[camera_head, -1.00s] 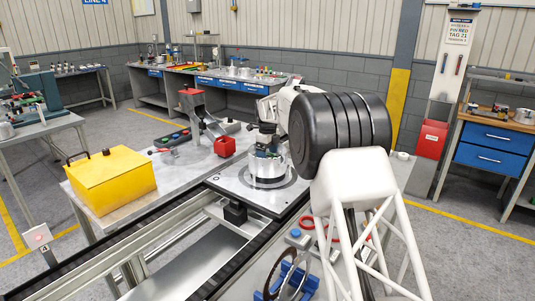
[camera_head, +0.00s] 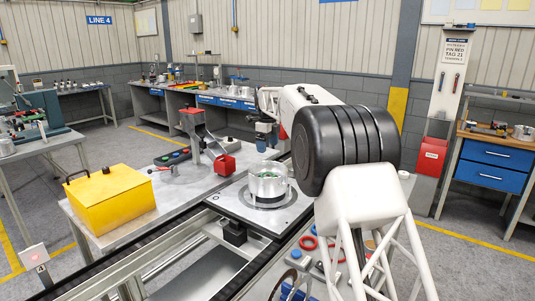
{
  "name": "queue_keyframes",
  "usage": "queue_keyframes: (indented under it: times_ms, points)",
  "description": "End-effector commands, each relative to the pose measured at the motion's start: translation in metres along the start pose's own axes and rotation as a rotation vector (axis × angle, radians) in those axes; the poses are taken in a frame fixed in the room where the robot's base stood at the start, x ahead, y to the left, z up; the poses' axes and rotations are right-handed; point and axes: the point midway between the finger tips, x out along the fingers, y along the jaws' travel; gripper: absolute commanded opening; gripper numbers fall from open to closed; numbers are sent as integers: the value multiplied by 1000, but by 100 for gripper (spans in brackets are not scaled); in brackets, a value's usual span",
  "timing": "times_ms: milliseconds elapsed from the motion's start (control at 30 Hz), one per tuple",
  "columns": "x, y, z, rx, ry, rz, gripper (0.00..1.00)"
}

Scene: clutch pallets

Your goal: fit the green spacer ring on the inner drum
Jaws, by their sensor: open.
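The silver drum assembly (camera_head: 268,189) stands upright on a dark round seat on the pallet plate. Something green, likely the green spacer ring (camera_head: 267,174), shows inside its open top. At this size I cannot tell whether it sits level or fully down around the inner drum, which I cannot make out separately. My gripper (camera_head: 266,147) is open above and behind the drum in the picture, clear of it. Its fingertips are small and hard to make out against the background.
The pallet plate (camera_head: 229,203) sits on a dark-railed conveyor. A yellow box (camera_head: 110,202) and a red block (camera_head: 225,165) stand left of it. Red rings (camera_head: 308,242) and other parts lie on a tray at the front, partly behind my arm. Benches stand at the back.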

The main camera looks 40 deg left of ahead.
Motion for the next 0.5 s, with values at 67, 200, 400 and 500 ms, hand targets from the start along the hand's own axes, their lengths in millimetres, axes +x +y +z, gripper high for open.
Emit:
queue_keyframes:
  times_ms: [67, 200, 400, 500]
  points:
    - [-5, 0, 0, 0, 0, 0, 88]
    - [-8, 0, 0, 0, 0, 0, 88]
    - [-8, 0, 0, 0, 0, 0, 88]
    - [-8, 0, 0, 0, 0, 0, 88]
